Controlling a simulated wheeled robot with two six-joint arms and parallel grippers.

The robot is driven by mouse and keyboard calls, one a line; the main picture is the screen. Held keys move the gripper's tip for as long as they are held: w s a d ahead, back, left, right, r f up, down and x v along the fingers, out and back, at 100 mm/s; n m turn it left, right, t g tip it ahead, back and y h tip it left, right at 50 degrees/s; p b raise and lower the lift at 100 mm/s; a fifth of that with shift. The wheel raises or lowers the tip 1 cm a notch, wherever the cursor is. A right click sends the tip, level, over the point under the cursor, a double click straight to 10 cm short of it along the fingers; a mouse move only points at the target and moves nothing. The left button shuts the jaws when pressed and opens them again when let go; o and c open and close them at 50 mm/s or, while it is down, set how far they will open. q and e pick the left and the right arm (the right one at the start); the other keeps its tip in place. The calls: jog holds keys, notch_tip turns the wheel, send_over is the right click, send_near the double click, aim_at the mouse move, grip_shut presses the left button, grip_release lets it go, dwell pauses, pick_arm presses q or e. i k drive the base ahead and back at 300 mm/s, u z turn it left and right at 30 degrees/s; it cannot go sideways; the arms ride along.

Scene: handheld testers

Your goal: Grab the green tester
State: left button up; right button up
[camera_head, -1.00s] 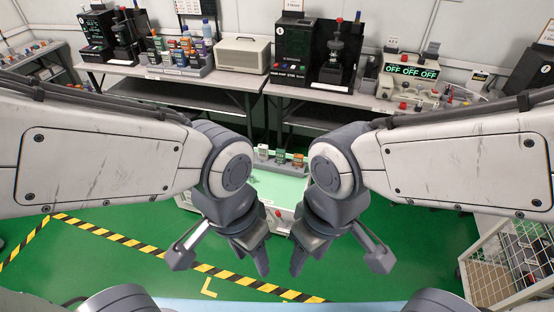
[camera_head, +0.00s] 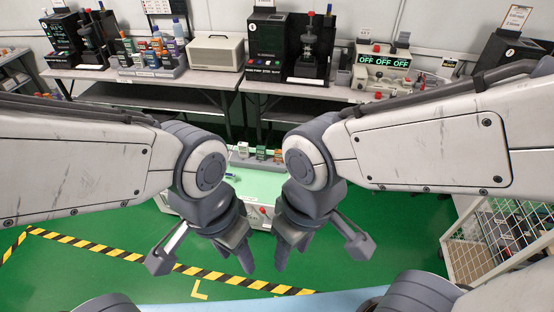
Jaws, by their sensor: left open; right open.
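The green tester (camera_head: 261,153) stands in a small grey rack between a pale tester (camera_head: 243,149) and an orange-topped one (camera_head: 278,155). The rack sits on a low bench with a pale green top (camera_head: 262,184), beyond my grippers. My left gripper (camera_head: 243,252) hangs open and empty in front of this bench, pointing down. My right gripper (camera_head: 287,250) hangs open and empty just to its right. Both are well apart from the testers. My arms and grippers hide the bench's sides.
A long back bench holds a rack of several coloured testers (camera_head: 152,60), a beige box (camera_head: 214,53), black machines (camera_head: 265,45) and an OFF panel (camera_head: 385,62). A wire crate (camera_head: 495,240) stands at right. Yellow-black tape (camera_head: 120,254) crosses the green floor.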

aim_at(261, 150)
jog(key=u, duration=0.7)
jog(key=i, duration=0.9)
jog(key=u, duration=0.7)
jog(key=i, duration=0.75)
jog(key=z, duration=0.75)
jog(key=i, duration=0.75)
jog(key=z, duration=0.65)
